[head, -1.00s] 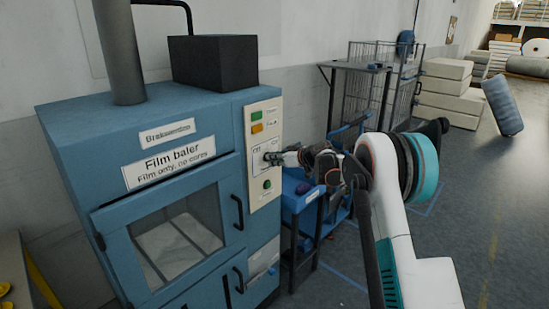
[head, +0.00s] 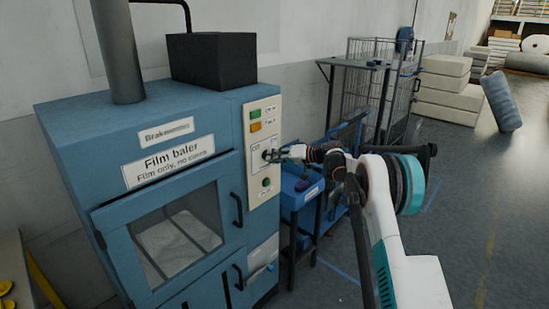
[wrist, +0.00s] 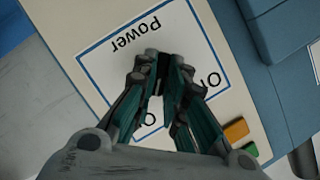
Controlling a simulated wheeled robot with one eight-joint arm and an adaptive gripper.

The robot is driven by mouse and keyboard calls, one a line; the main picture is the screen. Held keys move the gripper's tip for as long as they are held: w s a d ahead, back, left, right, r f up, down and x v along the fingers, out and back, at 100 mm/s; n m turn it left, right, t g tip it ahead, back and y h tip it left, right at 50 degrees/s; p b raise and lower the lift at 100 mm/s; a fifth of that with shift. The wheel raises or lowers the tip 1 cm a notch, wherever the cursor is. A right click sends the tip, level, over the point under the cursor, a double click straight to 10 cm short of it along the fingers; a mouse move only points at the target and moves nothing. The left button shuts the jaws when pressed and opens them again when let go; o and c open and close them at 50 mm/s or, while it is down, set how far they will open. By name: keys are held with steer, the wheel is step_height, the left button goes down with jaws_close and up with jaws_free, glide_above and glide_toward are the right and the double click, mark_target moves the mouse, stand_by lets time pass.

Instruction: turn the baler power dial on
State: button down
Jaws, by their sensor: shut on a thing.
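The film baler (head: 150,110) is a blue cabinet with a cream control panel (head: 263,112) on its right front. The power dial (wrist: 163,70) is a dark knob on the white, blue-framed "Power" plate (wrist: 120,62); the fingers mostly hide it. My gripper (head: 271,155) reaches the panel from the right. In the wrist view its fingertips (wrist: 160,66) are closed around the dial. The plate's lettering appears upside down there, with "On" partly covered at the right. The dial's exact pointing direction is hidden.
Green (head: 255,114) and orange (head: 256,127) indicators sit above the plate, and a green round button (head: 266,183) below it. A blue trolley (head: 300,195) stands close to the baler's right, under my arm. Open floor lies further right.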

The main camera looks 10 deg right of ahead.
stand_by(0.4)
steer(key=c, duration=1.6)
jaws_free()
steer(key=shift+c, duration=0.2)
steer(key=v, duration=1.2)
steer(key=shift+w+f, duration=0.1)
steer(key=shift+w, duration=0.05)
